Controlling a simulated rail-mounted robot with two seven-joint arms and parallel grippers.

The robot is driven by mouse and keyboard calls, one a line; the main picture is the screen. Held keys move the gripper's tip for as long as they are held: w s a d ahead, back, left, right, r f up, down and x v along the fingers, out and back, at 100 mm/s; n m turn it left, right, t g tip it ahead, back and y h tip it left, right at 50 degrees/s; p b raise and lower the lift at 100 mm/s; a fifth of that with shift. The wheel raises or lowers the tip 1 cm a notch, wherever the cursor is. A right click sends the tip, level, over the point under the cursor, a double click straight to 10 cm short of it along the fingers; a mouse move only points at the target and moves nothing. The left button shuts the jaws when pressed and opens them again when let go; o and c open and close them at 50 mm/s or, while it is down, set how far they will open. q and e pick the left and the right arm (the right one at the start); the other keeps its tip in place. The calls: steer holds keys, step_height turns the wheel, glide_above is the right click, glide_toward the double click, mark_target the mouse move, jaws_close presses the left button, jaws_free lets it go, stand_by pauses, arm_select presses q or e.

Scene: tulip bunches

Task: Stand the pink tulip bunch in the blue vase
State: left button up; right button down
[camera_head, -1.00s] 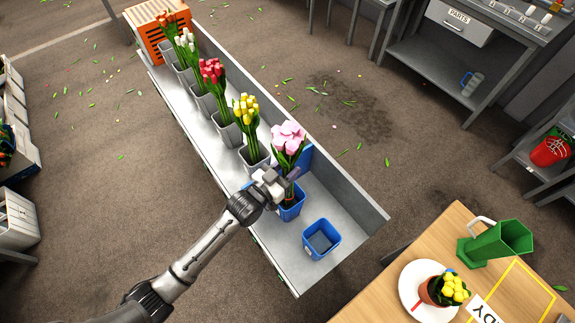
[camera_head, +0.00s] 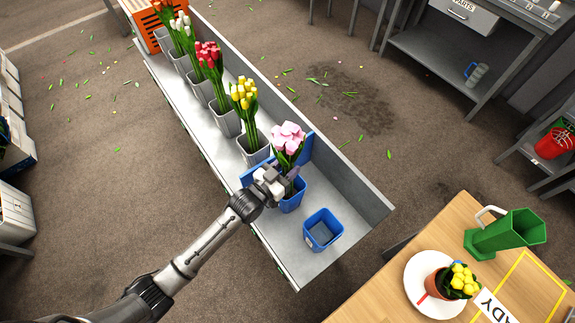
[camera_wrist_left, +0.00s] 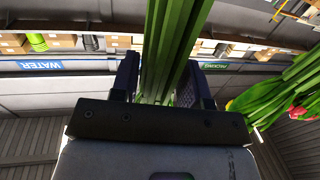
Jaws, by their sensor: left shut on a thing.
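The pink tulip bunch (camera_head: 288,138) stands roughly upright at the blue vase (camera_head: 292,197) on the grey trough. Its lower stems are partly hidden by my left gripper (camera_head: 281,178), and I cannot tell how deep they sit in the vase. In the left wrist view, my left gripper (camera_wrist_left: 165,85) is shut around the green stems (camera_wrist_left: 175,45) between its two fingers. A second, empty blue vase (camera_head: 323,228) stands to the right and nearer. My right gripper is not in view.
Grey vases (camera_head: 225,118) with yellow, red, white and orange tulips line the trough (camera_head: 352,195) behind. An orange crate (camera_head: 142,20) is at its far end. A wooden table (camera_head: 400,240) at lower right bears a green watering can (camera_head: 505,235) and a potted yellow plant (camera_head: 452,282).

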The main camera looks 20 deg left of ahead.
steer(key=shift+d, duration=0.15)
arm_select(q)
steer(key=shift+f, duration=0.2)
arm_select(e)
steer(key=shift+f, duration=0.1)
arm_select(q)
steer(key=shift+f+b, duration=0.3)
steer(key=shift+f, duration=0.05)
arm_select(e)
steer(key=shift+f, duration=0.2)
arm_select(q)
steer(key=o, duration=1.7)
steer(key=shift+f, duration=0.1)
steer(key=shift+s+a, duration=0.15)
steer(key=shift+s, duration=0.15)
arm_select(e)
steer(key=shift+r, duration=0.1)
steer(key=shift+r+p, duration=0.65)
steer(key=shift+p, duration=0.1)
arm_select(q)
steer(key=v, duration=1.3)
steer(key=shift+s, duration=0.1)
